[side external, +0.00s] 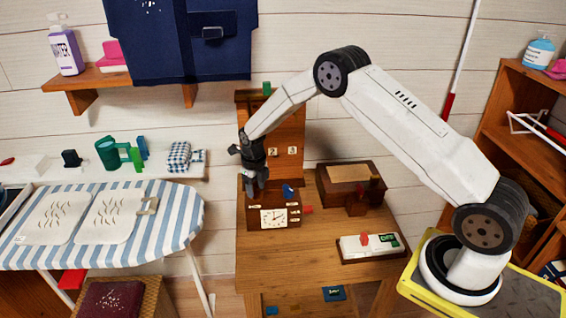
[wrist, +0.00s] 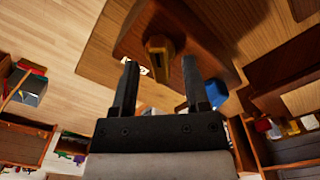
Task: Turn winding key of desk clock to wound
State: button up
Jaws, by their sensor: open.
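The desk clock (side external: 287,222) is a brown wooden box with a white dial, standing near the back left of the wooden desk. My gripper (side external: 253,192) points down at the left part of the clock's top. In the wrist view, my gripper (wrist: 159,64) is open. A brass-yellow tab (wrist: 158,45), which looks like the winding key, stands out of the brown wood between the two fingers. I cannot see contact with either finger. A blue knob (side external: 288,190) is on the clock to the right; it also shows in the wrist view (wrist: 216,93). The key's turn mark cannot be read.
A brown wooden box (side external: 335,185) stands right of the clock. A white panel with a red switch and green display (side external: 352,247) lies at the front right of the desk (side external: 270,255). A tall wooden board (side external: 290,125) rises behind the clock. A striped ironing board (side external: 180,220) is left.

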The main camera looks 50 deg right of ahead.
aim_at(256, 190)
jog(key=shift+r, duration=3.5)
